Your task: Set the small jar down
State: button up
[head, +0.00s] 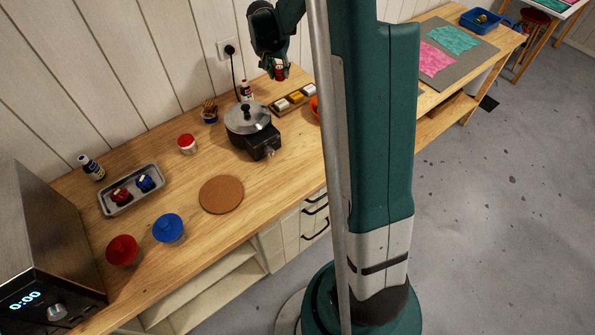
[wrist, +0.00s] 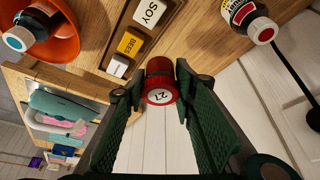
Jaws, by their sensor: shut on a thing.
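My gripper (head: 272,62) is shut on the small jar (head: 280,72), high over the back of the workbench near the wall in the head view. In the wrist view, my gripper's fingertips (wrist: 160,84) press on both sides of the jar, which has a dark red lid and a white round label marked 27 (wrist: 160,96). The jar looks raised clear of the bench. Its far side is hidden in the wrist view.
Below stand a wooden tray of small blocks (head: 292,101), a red-labelled bottle (head: 246,90), an orange bowl (head: 315,105), and a lidded pot on a burner (head: 247,118). A red-lidded jar (head: 187,144) stands left of the pot. The bench around the round brown mat (head: 221,195) is clear.

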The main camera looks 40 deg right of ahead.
jog(key=s+a+m+g+b, duration=0.1)
jog(key=s+a+m, duration=0.2)
jog(key=s, duration=0.8)
jog(key=s+a+m+g, duration=0.1)
jog(key=s+a+m, duration=0.2)
jog(key=s+a, duration=0.5)
jog(key=s+a+m+g+h+b, duration=0.1)
jog(key=s+a, duration=0.5)
jog(key=s, duration=0.8)
jog(key=shift+f+m+b, duration=0.35)
jog(key=shift+f+m, duration=0.05)
jog(key=shift+m, duration=0.5)
jog(key=shift+f+b, duration=0.45)
jog(key=shift+f, duration=2.45)
jog(key=shift+f, duration=0.15)
jog(key=shift+f+b, duration=0.3)
jog(key=shift+f, duration=1.65)
jog(key=shift+f, duration=0.2)
